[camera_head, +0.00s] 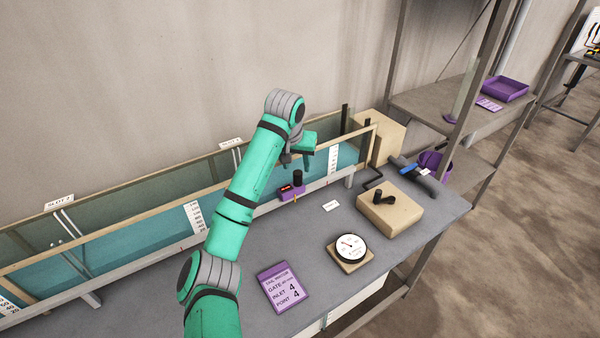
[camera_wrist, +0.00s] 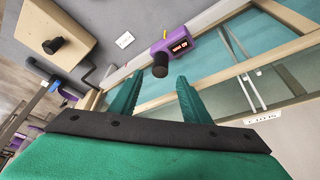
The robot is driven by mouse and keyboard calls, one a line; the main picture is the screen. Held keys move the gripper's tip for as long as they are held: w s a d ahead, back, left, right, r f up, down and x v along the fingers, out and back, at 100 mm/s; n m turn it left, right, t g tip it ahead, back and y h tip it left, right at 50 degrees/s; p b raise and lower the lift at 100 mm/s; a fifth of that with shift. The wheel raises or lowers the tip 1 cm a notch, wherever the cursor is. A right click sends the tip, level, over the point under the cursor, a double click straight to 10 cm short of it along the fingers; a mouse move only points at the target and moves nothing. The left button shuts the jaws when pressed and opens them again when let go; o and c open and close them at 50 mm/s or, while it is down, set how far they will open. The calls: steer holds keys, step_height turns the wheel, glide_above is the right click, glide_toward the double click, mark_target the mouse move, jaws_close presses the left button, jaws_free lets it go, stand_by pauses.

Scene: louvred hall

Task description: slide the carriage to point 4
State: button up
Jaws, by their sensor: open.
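The carriage (camera_head: 291,192) is a small purple block with a red-lit display, a black upright knob (camera_head: 297,177) and a yellow pointer. It sits on the grey rail along the front of the glass-sided water channel (camera_head: 140,220). My gripper (camera_head: 297,162) is open and empty, just above and behind the knob in the head view. In the wrist view my gripper (camera_wrist: 160,82) has its two teal fingers apart, with the knob (camera_wrist: 160,66) just beyond the fingertips, between their lines. The carriage (camera_wrist: 174,42) also shows there. The display digits are too small to read surely.
A round dial (camera_head: 350,247), a wooden block with a black handle (camera_head: 389,212) and a blue-and-black tool (camera_head: 413,178) stand to the right. A white label (camera_head: 331,206) lies near the rail.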

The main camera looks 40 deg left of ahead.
mark_target(298, 173)
steer(key=x, duration=0.5)
steer(key=shift+a+f, duration=0.2)
steer(key=shift+f, duration=0.1)
steer(key=shift+a+f, duration=0.15)
steer(key=shift+f, duration=0.2)
steer(key=shift+w+f, duration=0.15)
steer(key=shift+f, duration=0.05)
steer(key=shift+w+d+f, duration=0.15)
steer(key=shift+w+d, duration=0.05)
steer(key=shift+d, duration=0.15)
steer(key=shift+a, duration=0.1)
jaws_close()
